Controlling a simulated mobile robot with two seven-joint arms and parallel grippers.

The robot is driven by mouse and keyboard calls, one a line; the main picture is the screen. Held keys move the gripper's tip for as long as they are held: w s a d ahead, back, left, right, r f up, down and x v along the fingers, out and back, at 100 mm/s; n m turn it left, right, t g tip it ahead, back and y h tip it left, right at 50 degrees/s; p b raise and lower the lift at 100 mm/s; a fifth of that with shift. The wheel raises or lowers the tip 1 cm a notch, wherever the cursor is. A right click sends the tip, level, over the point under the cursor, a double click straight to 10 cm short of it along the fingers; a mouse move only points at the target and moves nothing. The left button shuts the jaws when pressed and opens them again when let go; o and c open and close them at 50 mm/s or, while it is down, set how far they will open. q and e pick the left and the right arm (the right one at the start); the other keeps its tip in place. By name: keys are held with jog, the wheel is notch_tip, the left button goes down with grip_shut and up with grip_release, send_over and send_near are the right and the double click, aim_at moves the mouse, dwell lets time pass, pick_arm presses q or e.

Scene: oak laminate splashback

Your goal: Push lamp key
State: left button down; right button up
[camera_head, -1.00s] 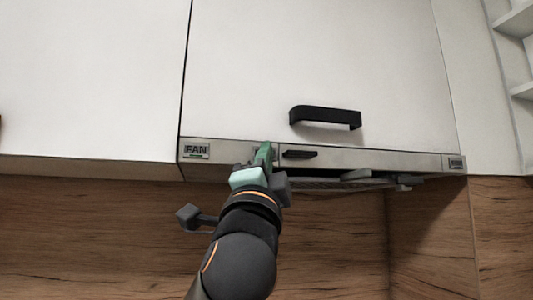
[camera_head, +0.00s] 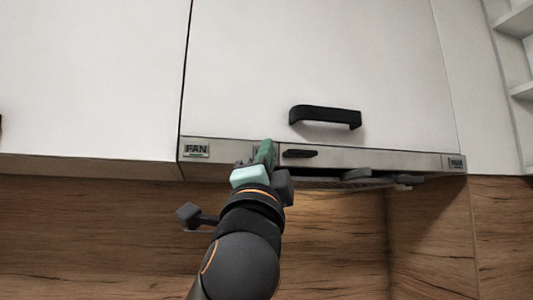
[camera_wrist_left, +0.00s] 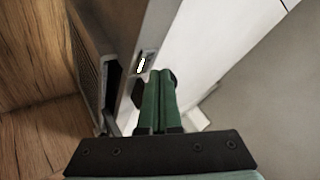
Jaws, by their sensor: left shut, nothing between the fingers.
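The range hood's front strip (camera_head: 360,159) runs under the white cabinet door. A small key plate (camera_head: 257,153), seemingly the lamp key, lies on it right of the FAN key (camera_head: 196,149). My left gripper covers most of this plate, so its label cannot be read. The green fingers of my left gripper (camera_head: 267,150) are shut and empty, their tips at the plate; contact cannot be told. In the wrist view the shut fingers (camera_wrist_left: 160,103) point along the hood front. The wood below the hood is lit warmly. My right gripper is not in view.
A black slider (camera_head: 300,153) sits just right of the fingers. A black door handle (camera_head: 325,116) sticks out above it. Another small key (camera_head: 456,162) is at the strip's right end. The wooden splashback (camera_head: 90,225) lies below.

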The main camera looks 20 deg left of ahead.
pick_arm(q)
jog(key=shift+s, duration=0.1)
jog(key=s+d, duration=0.1)
jog(key=s, duration=0.1)
jog(key=s+d+b, duration=0.1)
jog(key=s+d, duration=0.1)
jog(key=shift+s+d, duration=0.2)
jog(key=shift+s, duration=0.2)
